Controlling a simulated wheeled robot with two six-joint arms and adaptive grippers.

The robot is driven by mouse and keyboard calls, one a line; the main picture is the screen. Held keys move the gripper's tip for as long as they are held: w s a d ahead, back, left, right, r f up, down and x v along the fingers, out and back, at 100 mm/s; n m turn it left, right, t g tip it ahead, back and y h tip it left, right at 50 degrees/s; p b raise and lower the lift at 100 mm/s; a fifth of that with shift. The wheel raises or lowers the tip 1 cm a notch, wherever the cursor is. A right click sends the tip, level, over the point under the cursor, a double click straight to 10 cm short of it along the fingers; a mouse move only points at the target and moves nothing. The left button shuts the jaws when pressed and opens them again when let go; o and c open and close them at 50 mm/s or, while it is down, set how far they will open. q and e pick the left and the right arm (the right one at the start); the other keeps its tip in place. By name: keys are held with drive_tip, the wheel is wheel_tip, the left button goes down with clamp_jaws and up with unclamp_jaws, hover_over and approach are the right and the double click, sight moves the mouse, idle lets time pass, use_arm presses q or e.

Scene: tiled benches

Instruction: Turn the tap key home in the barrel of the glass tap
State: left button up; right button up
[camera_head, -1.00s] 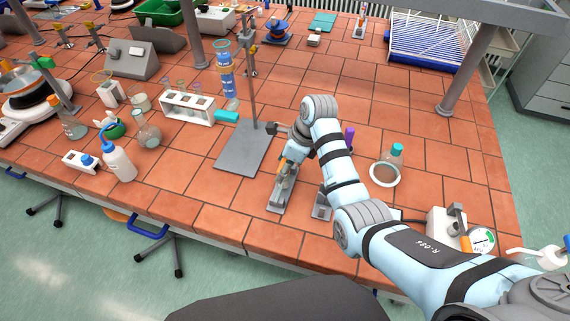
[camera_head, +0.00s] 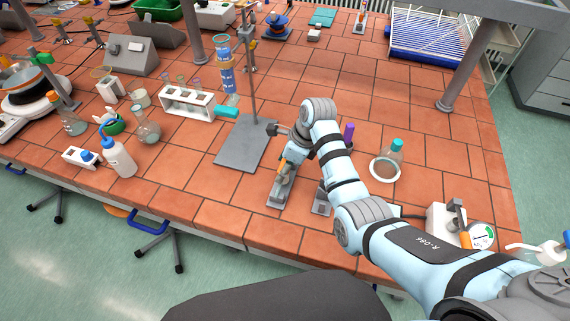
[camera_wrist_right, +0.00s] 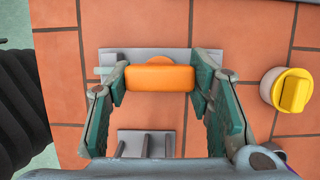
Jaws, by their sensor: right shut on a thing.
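My right gripper (camera_head: 287,168) is low over a grey stand (camera_head: 281,190) near the bench's front edge, in the head view. In the right wrist view the gripper (camera_wrist_right: 161,82) is shut on the orange handle of the tap key (camera_wrist_right: 160,78), one finger at each end. A small orange part of the key shows in the head view (camera_head: 282,169). The grey stand (camera_wrist_right: 183,57) also shows behind the handle in the wrist view. The glass barrel and the key's depth in it are hidden or too small to tell. My left gripper is in neither view.
A second small grey holder (camera_head: 321,204) stands to the right. A grey retort stand base (camera_head: 240,155) lies left of the arm. A teal-capped flask (camera_head: 396,150) is to the right. A yellow-topped item (camera_wrist_right: 293,92) shows beside the gripper in the wrist view.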

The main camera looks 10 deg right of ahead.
drive_tip(key=shift+f, duration=0.1)
drive_tip(key=m, duration=0.3)
drive_tip(key=shift+s+f+t+h, duration=0.1)
drive_tip(key=shift+t+h, duration=0.3)
drive_tip(key=shift+m+t, duration=0.3)
drive_tip(key=shift+m, duration=0.8)
drive_tip(key=o, duration=1.1)
drive_tip(key=shift+o, duration=0.2)
drive_tip(key=o, duration=0.3)
drive_tip(key=shift+a, duration=0.1)
